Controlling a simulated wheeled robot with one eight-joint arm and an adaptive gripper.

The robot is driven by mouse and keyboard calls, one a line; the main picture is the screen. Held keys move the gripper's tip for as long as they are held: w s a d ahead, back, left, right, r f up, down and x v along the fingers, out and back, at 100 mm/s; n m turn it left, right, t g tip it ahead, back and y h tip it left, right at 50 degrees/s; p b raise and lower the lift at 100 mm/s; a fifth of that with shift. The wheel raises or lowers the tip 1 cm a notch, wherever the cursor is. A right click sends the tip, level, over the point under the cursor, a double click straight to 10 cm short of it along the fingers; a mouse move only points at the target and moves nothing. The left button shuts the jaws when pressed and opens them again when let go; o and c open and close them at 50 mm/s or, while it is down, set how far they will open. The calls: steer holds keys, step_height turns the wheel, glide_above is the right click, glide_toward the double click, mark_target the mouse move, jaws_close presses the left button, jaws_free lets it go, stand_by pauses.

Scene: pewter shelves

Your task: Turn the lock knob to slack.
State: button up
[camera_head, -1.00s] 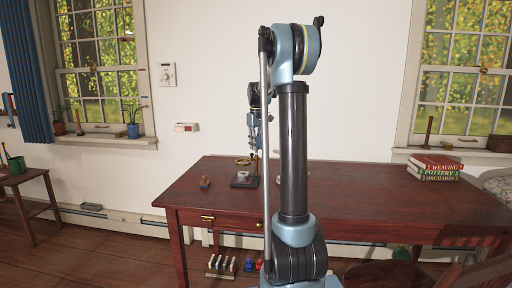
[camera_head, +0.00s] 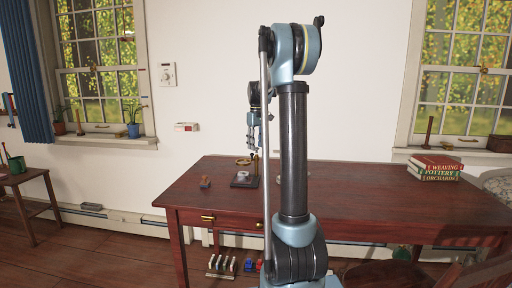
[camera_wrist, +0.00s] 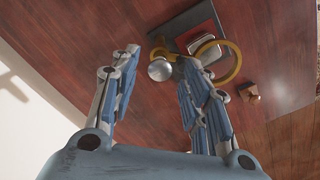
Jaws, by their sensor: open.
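A small stand on the table has a dark square base (camera_head: 244,182), which also shows in the wrist view (camera_wrist: 178,40), and a brass ring (camera_wrist: 236,62). A round silvery knob (camera_wrist: 160,70) shows at the ring's near end, beside a brass piece; I cannot tell for certain that it is the lock knob. A pale grey block (camera_wrist: 203,48) rests on the base, partly seen through the ring. My gripper (camera_head: 254,146) is above the stand, open. In the wrist view its fingers (camera_wrist: 158,58) are on either side of the knob, with no contact visible.
A small brown object (camera_head: 205,182) sits left of the stand, and books (camera_head: 435,168) are stacked at the table's right. The table (camera_head: 350,195) is otherwise mostly clear. My own arm hides part of the tabletop. A wall is behind.

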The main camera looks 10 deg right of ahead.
step_height(320, 180, up, 12)
steer(key=shift+f, duration=0.2)
stand_by(0.4)
steer(key=s+f+m, duration=0.1)
steer(key=s+f, duration=0.2)
steer(key=s, duration=0.5)
steer(key=s+f+m+t, duration=0.1)
steer(key=s+f, duration=0.2)
steer(key=s, duration=0.6)
steer(key=s+f+m, duration=0.1)
steer(key=s+f, duration=0.2)
steer(key=s, duration=0.5)
steer(key=s+f+m+t, duration=0.1)
steer(key=s+f+m, duration=0.1)
steer(key=s+f, duration=1.7)
steer(key=shift+s+a+f, duration=0.15)
steer(key=shift+a+f, duration=0.25)
steer(key=shift+a, duration=0.05)
steer(key=shift+w+f, duration=0.2)
steer(key=shift+w, duration=0.2)
